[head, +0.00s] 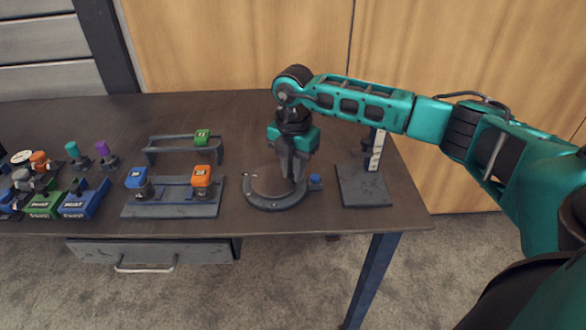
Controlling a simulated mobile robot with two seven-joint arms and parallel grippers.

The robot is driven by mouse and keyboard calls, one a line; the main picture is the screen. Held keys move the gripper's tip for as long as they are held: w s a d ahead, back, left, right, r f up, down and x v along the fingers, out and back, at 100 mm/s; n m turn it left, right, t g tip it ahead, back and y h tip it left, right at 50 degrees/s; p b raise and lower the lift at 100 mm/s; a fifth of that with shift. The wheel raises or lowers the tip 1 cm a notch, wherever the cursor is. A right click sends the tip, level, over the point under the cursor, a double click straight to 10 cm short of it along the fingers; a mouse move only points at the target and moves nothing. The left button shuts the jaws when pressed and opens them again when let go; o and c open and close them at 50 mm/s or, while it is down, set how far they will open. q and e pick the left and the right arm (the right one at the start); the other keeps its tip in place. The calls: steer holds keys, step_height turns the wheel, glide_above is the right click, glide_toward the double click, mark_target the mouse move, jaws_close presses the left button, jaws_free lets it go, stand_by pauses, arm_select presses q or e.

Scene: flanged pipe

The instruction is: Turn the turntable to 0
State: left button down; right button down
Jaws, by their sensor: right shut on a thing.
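The turntable (268,184) is a round brown disc in a dark grey ring base near the front right of the table. A small blue knob (315,181) sits at the right side of its base. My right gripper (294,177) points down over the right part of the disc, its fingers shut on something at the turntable. The fingers hide what they hold. The scale marks on the ring are too small to read. My left gripper is not in view.
A dark stand with a white scale (375,150) stands right of the turntable. To the left is a rack (170,205) with blue and orange blocks, a rail with a green block (202,136) behind it, and several coloured parts and boxes (82,202).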

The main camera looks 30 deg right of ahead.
mark_target(274, 166)
steer(key=n, duration=0.2)
steer(key=w+d+n, duration=0.1)
steer(key=n, duration=0.1)
steer(key=w+n+b, duration=0.1)
steer(key=n, duration=0.1)
steer(key=shift+d, duration=0.15)
steer(key=n, duration=0.1)
steer(key=w+n, duration=0.1)
steer(key=n, duration=0.2)
steer(key=shift+w+d+n+b, duration=0.1)
steer(key=shift+w+n+b, duration=0.2)
steer(key=shift+w, duration=0.1)
steer(key=n, duration=0.1)
steer(key=w+n, duration=0.1)
steer(key=n, duration=0.1)
steer(key=w+n, duration=0.1)
steer(key=n, duration=0.1)
steer(key=shift+a+b, duration=0.35)
steer(key=n, duration=0.2)
steer(key=w+a+n, duration=0.1)
steer(key=n, duration=0.1)
steer(key=shift+w+n, duration=0.15)
steer(key=shift+n, duration=0.25)
steer(key=shift+w+a+n, duration=0.1)
steer(key=shift+a+n, duration=0.1)
steer(key=shift+n, duration=0.3)
steer(key=c, duration=1.1)
jaws_free()
steer(key=shift+o, duration=0.2)
steer(key=shift+r, duration=0.1)
